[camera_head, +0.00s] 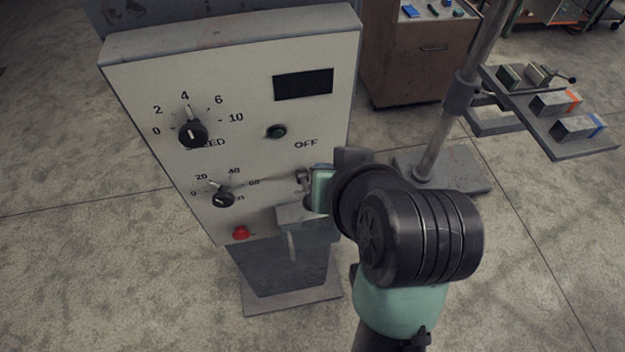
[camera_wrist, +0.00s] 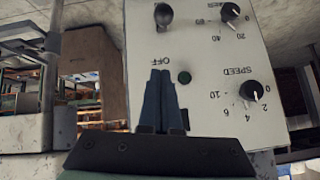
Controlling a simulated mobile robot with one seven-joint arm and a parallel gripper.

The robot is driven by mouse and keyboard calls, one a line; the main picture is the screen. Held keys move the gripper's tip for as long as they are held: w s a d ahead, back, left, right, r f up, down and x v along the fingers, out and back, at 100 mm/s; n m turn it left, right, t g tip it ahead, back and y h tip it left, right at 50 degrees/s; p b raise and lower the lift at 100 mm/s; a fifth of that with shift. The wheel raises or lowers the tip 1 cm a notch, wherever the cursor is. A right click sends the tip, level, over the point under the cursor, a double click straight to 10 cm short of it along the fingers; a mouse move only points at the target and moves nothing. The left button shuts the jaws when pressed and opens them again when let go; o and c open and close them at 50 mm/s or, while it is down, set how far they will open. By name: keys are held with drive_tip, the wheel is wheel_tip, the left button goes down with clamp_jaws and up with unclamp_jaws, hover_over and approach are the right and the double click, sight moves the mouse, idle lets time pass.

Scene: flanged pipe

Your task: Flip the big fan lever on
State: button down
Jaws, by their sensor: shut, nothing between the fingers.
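The light grey control panel (camera_head: 240,100) stands on a pedestal, with an OFF label (camera_head: 306,143) on its right side. A dark lever with a rounded end (camera_wrist: 164,15) shows in the wrist view at the top, beyond the OFF label (camera_wrist: 160,60). In the head view my wrist and gripper largely cover the lever's area. My gripper (camera_wrist: 161,74) is shut and empty, its two blue-grey fingers together. Its fingertips lie just short of the OFF label in the wrist view, with a gap in the picture between them and the lever. I cannot tell their distance from the panel.
The panel also carries a speed dial (camera_head: 193,133), a smaller dial (camera_head: 222,199), a green button (camera_head: 276,131), a red button (camera_head: 240,233) and a dark display (camera_head: 303,82). A brown cabinet (camera_head: 415,65) and a metal stand with trays (camera_head: 560,140) are at the right.

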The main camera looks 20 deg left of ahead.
drive_tip(key=shift+w+a+f+p, duration=0.5)
drive_tip(key=shift+a+f+p, duration=0.1)
drive_tip(key=shift+f, duration=0.95)
drive_tip(key=shift+w+a+f+p, duration=0.45)
drive_tip(key=shift+a+f+p, duration=0.15)
drive_tip(key=shift+f, duration=1)
drive_tip(key=shift+w+a+f+p, duration=0.5)
drive_tip(key=shift+f+p, duration=0.15)
drive_tip(key=shift+f, duration=0.9)
drive_tip(key=shift+f+b, duration=0.15)
drive_tip(key=shift+b, duration=0.15)
